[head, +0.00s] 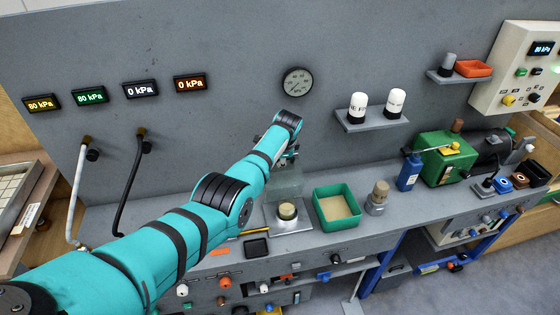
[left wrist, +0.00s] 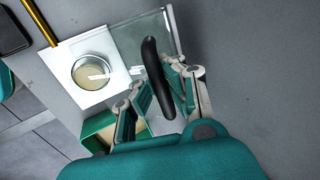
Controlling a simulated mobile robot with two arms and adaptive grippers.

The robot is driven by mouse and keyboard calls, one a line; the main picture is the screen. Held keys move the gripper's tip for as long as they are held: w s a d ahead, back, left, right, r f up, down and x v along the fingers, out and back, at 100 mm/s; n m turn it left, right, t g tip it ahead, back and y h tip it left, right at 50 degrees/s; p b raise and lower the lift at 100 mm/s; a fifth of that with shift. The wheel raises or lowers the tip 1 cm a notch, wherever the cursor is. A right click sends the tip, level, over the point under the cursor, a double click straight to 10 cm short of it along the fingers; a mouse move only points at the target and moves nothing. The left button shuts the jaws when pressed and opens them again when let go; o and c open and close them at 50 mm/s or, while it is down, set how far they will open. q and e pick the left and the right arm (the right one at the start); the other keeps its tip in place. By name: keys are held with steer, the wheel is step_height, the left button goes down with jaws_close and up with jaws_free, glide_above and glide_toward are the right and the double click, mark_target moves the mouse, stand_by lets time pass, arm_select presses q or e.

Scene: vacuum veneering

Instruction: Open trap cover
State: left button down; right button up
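The trap (head: 287,211) is a round cup in a pale square plate on the bench. It also shows in the left wrist view (left wrist: 93,72), with its round opening uncovered. The clear trap cover (head: 285,183) stands raised at the back of the plate; in the left wrist view the glassy panel (left wrist: 151,28) is beside the plate. Its black curved handle (left wrist: 157,78) lies between the fingers of my left gripper (left wrist: 156,80). The fingers converge on the handle from both sides and look shut on it; the exact contact is partly hidden. My right gripper is not in view.
A green tray (head: 338,208) stands right of the trap, with a cork-topped jar (head: 378,197) beyond it. A dark square pad (head: 257,248) lies in front. A gauge (head: 297,82) and a shelf with white bottles (head: 371,119) are on the wall panel.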

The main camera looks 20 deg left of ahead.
arm_select(q)
steer(key=shift+w+a+r, duration=0.15)
steer(key=shift+w+r, duration=0.15)
steer(key=shift+r, duration=0.05)
steer(key=c, duration=2)
jaws_free()
steer(key=shift+c, duration=0.2)
steer(key=shift+o, duration=1)
steer(key=shift+r, duration=0.1)
steer(key=o, duration=0.5)
steer(key=shift+s, duration=0.15)
steer(key=shift+c, duration=0.2)
steer(key=shift+o, duration=0.2)
steer(key=shift+f, duration=0.2)
